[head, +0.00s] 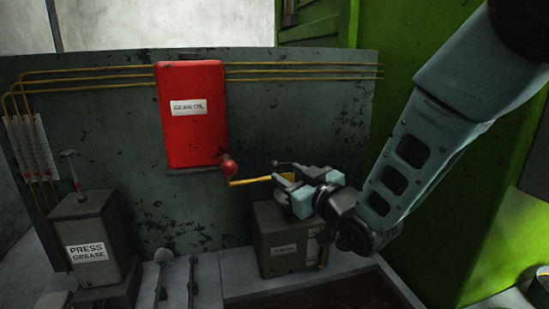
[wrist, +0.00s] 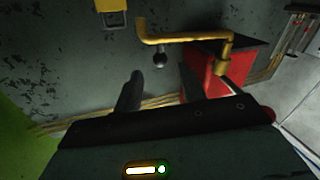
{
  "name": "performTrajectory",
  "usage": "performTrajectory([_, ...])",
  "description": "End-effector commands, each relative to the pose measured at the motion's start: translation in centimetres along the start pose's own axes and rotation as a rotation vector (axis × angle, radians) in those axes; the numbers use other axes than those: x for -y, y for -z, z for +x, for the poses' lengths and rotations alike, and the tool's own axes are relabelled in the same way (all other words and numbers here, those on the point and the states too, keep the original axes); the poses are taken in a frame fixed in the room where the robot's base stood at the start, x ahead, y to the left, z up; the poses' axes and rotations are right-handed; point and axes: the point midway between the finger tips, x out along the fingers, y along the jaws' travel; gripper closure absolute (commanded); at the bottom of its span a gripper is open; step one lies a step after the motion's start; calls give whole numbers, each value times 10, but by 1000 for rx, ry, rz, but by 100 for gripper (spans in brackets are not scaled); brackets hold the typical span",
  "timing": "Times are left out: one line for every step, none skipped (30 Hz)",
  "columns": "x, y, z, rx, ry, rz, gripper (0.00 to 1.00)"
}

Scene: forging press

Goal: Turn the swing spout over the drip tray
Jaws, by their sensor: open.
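The brass swing spout (head: 250,181) extends right from below the red gear oil tank (head: 191,135) in the head view. In the wrist view the spout (wrist: 185,37) runs across the top, with a dark ball knob (wrist: 160,59) on a short stem near its bent end. My gripper (head: 287,176) is at the spout's right end in the head view, partly hiding it. In the wrist view its two fingers (wrist: 178,82) are apart, with nothing seen held; the knob lies beyond and between their tips. A dark tray-like recess with a pale rim (head: 396,276), possibly the drip tray, is at the bottom right.
A grey labelled box (head: 283,246) stands below my gripper. A press grease pump (head: 88,240) stands at left, with two levers (head: 192,279) near it. Brass pipes (head: 300,66) run along the back panel. A green machine wall (head: 450,180) stands at right.

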Motion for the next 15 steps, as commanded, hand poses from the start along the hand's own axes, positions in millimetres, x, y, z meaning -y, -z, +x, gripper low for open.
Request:
performTrajectory([0,3,11,0,1,-2,60])
performTrajectory([0,3,17,0,1,-2,60])
performTrajectory([0,3,24,0,1,-2,60])
performTrajectory([0,2,30,1,0,-2,60])
performTrajectory([0,2,35,1,0,-1,60])
performTrajectory([0,2,41,0,0,-1,60])
performTrajectory([0,2,45,0,0,0,60])
performTrajectory([-1,2,49,0,-1,0,60])
performTrajectory([-1,2,53,0,-1,0,60])
performTrajectory([-1,1,56,1,-1,0,60])
performTrajectory([-1,1,58,1,-1,0,60])
performTrajectory([-1,1,61,0,-1,0,60])
performTrajectory([-1,1,63,0,-1,0,60])
performTrajectory([0,1,64,0,-1,0,60])
performTrajectory([0,0,65,0,-1,0,60])
